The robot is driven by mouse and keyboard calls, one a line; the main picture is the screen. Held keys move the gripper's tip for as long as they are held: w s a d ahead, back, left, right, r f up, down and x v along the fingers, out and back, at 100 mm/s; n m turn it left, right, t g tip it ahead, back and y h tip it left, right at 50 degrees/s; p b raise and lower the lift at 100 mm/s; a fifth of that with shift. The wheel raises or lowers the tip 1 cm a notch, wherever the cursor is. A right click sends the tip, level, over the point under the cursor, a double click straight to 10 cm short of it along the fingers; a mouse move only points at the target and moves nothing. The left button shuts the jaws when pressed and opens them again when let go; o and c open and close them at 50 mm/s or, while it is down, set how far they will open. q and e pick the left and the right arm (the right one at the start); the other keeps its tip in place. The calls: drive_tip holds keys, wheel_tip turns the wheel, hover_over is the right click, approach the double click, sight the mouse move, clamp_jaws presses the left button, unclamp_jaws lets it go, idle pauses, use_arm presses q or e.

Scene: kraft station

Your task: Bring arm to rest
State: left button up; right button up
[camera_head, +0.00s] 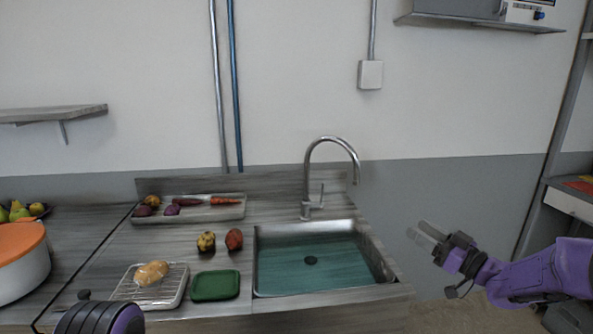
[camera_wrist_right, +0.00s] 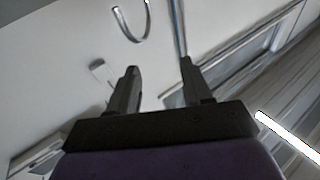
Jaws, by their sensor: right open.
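My right arm is purple and comes in from the right in the head view. Its gripper (camera_head: 428,238) is held in the air just right of the sink's right edge, clear of the counter. In the right wrist view the two dark fingers of this gripper (camera_wrist_right: 158,82) stand apart with nothing between them. My left arm shows only as a dark and purple rounded part at the bottom left of the head view; its gripper fingers are not visible.
The sink (camera_head: 375,262) with its faucet (camera_head: 308,180) is left of my right gripper. On the counter are a green board (camera_head: 215,286), a wire rack tray (camera_head: 180,284) with bread (camera_head: 151,273), two potatoes, and a vegetable tray (camera_head: 190,216). A white pot (camera_head: 22,275) stands far left.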

drive_tip(key=s+d+f+m+g+h, duration=0.1)
drive_tip(key=s+f+m+h, duration=0.3)
drive_tip(key=f, duration=0.5)
drive_tip(key=s+f+m+g+h, duration=0.1)
drive_tip(key=s+f+m+h, duration=0.3)
drive_tip(key=f, duration=0.5)
drive_tip(key=s+d+f+m+g+h, duration=0.1)
drive_tip(key=s+f+m+h, duration=0.3)
drive_tip(key=f, duration=0.5)
drive_tip(key=s+f+g+h, duration=0.1)
drive_tip(key=s+f+g, duration=0.2)
drive_tip(key=s, duration=0.7)
drive_tip(key=s+a+f+m+g+h, duration=0.1)
drive_tip(key=s+f+g, duration=0.2)
drive_tip(key=s+f, duration=0.4)
drive_tip(key=s+a+f+g+h, duration=0.1)
drive_tip(key=s+f+g, duration=0.2)
drive_tip(key=s, duration=1.2)
wheel_tip(320, 180, down, 2)
drive_tip(key=shift+a+f+m+g+b, duration=0.15)
drive_tip(key=shift+m+g+b, duration=0.15)
drive_tip(key=shift+m, duration=0.1)
